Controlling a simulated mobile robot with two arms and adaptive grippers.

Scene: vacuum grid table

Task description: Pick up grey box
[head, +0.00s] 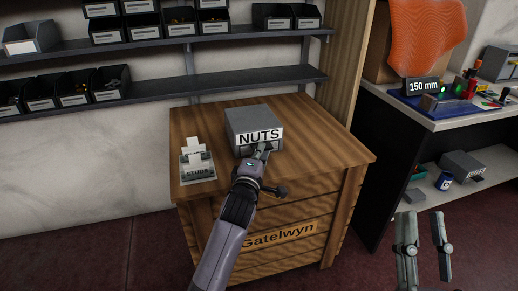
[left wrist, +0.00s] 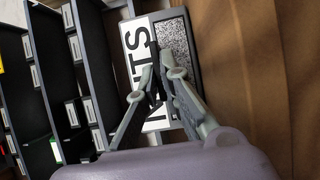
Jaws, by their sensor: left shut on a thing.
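The grey box (head: 250,117), with a white NUTS label on its front, sits on top of the wooden cabinet (head: 300,125). In the left wrist view the box (left wrist: 175,38) shows its label and a speckled grey patch beside it. My left gripper (head: 263,150) reaches to the lower front of the box. Its fingers (left wrist: 160,78) are close together at the front face, shut on the box, and cover part of the label. The exact grip point is hidden. My right gripper (head: 424,222) is open and empty at the lower right, away from the cabinet.
A small STUDS holder (head: 198,172) with white paper stands left of the box on the cabinet. Shelves (head: 200,84) with dark bins are on the wall behind. The cabinet top right of the box is clear.

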